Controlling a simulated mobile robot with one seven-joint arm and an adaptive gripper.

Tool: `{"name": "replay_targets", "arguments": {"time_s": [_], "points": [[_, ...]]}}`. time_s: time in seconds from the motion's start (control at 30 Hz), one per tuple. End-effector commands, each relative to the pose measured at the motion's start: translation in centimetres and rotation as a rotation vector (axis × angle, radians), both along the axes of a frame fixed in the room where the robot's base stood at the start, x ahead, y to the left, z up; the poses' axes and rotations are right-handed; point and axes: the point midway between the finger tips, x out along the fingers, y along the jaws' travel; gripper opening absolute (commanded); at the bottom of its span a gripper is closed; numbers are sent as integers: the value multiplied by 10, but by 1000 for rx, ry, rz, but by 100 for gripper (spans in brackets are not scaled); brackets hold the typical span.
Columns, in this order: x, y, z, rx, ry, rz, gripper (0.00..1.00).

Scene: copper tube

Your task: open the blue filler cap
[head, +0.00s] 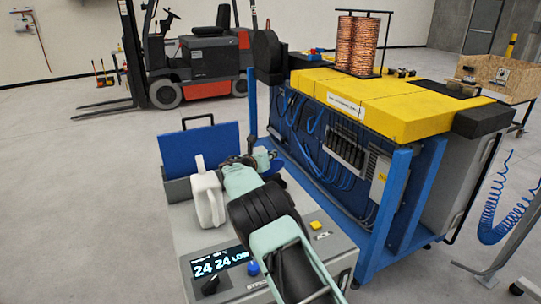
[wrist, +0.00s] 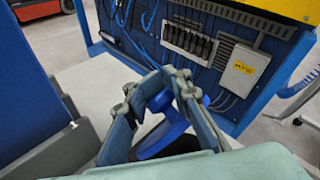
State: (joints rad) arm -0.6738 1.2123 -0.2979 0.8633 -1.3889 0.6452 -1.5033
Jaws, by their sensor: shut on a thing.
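My gripper (wrist: 161,80) is shut on the blue filler cap (wrist: 165,132) in the wrist view. The cap's blue body shows between and below the fingers, with a bit of blue beside the right finger. The fingers hide part of it, and I cannot tell whether it is seated or lifted.
A white jug (head: 207,196) stands on the unit, left of my arm. A blue upright panel (head: 200,147) is behind it. A display (head: 220,262), a blue knob (head: 253,268) and a yellow button (head: 315,225) are nearer. A yellow-topped bench (head: 375,95) stands close on the right.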

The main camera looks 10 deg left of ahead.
Motion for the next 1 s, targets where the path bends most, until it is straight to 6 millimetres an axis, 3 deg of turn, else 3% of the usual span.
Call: {"name": "replay_targets", "arguments": {"time_s": [0.03, 0.23, 0.27, 0.47, 1.0], "points": [[-7, 12, -19, 9, 28, 19, 0], [-7, 12, -19, 9, 28, 19, 0], [-7, 12, -19, 9, 28, 19, 16], [-7, 12, -18, 8, 27, 18, 38], [-11, 15, -10, 9, 23, 19, 38]]}}
